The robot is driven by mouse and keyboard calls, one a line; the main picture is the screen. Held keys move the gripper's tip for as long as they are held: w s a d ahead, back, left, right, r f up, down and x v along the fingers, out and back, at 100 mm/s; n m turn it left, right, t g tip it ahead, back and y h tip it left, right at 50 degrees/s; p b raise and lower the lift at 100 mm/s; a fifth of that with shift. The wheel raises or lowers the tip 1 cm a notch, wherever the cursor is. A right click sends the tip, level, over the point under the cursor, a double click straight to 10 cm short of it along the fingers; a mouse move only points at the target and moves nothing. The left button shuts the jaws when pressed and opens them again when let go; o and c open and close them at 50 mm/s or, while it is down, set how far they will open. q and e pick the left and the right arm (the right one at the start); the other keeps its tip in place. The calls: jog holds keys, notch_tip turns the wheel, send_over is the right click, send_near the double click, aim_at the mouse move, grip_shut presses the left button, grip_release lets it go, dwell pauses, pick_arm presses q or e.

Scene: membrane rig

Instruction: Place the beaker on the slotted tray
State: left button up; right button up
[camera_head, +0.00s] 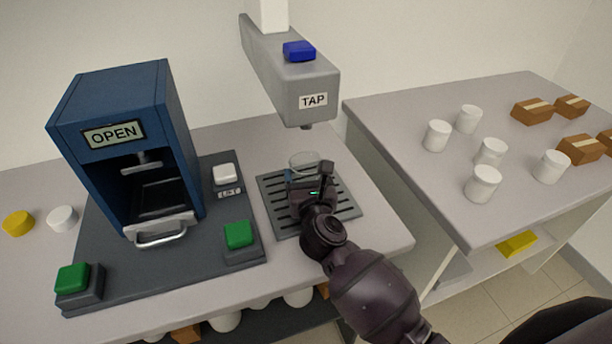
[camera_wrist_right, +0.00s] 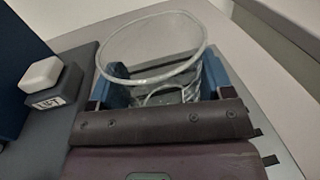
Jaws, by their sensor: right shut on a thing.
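The clear glass beaker (camera_head: 303,159) is at the slotted tray, under the grey tap housing (camera_head: 290,85). My right gripper (camera_head: 310,178) is shut on the beaker, and its arm reaches in from the lower right. In the right wrist view the beaker (camera_wrist_right: 152,48) stands between the blue fingers (camera_wrist_right: 165,88), with its round rim towards the camera. The dark slotted tray (camera_head: 350,210) lies around and below the gripper. The beaker's base is hidden by the gripper, so I cannot tell whether it touches the tray. My left gripper is not in view.
A blue press (camera_head: 120,95) labelled OPEN stands left on a dark base with green buttons (camera_head: 238,234) and a white LIFT button (camera_head: 224,173). White and yellow (camera_head: 18,223) caps lie far left. The right table (camera_head: 400,105) holds several white jars and brown boxes.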

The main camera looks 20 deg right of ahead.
jog(key=o, duration=0.9)
jog(key=shift+c, duration=0.2)
jog(key=shift+o, duration=0.4)
jog(key=shift+s+r, duration=0.1)
jog(key=shift+r, duration=0.05)
jog(key=s, duration=0.3)
jog(key=s+a, duration=0.1)
jog(key=s, duration=0.6)
jog(key=shift+s+a, duration=0.15)
jog(key=shift+s, duration=0.7)
